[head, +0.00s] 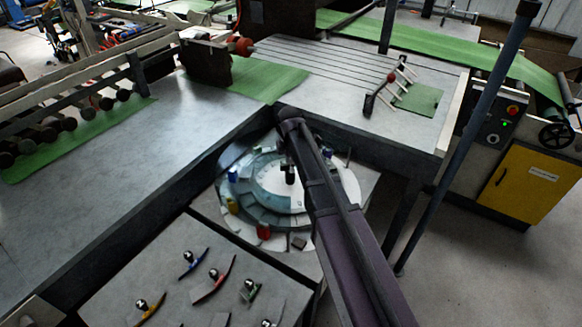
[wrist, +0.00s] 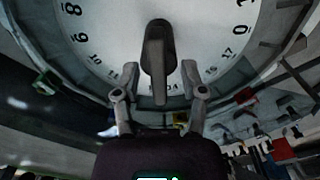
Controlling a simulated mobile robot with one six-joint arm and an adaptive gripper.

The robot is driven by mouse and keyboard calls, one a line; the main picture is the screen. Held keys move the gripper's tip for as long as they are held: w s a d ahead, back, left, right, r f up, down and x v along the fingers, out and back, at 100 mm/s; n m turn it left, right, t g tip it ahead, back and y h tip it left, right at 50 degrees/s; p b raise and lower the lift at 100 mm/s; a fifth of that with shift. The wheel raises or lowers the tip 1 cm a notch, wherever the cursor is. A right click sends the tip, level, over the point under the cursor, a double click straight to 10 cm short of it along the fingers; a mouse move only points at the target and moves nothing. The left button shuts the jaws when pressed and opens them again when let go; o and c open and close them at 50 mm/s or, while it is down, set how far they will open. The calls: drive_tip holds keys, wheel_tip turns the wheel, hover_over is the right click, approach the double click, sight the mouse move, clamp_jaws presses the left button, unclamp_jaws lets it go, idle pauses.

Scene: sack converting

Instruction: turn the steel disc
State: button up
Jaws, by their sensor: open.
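The steel disc (head: 268,181) lies in a recess between the grey tables, inside a ring that carries small coloured blocks. My arm crosses its right side and hides part of it. In the wrist view the disc's pale face (wrist: 105,25) bears printed numbers around its edge. A dark upright handle (wrist: 159,48) stands on the face. My gripper (wrist: 160,80) is open, with one finger on each side of the handle's lower end. I cannot tell whether either finger touches it.
A grey panel (head: 178,272) with several coloured curved pieces sits at the front left. A yellow cabinet (head: 514,182) stands at the right. A dark post (head: 463,140) rises right of my arm. The left tabletop (head: 165,130) has bare room.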

idle(0.3)
clamp_jaws()
drive_tip(key=shift+s+d, duration=0.1)
drive_tip(key=shift+d, duration=0.1)
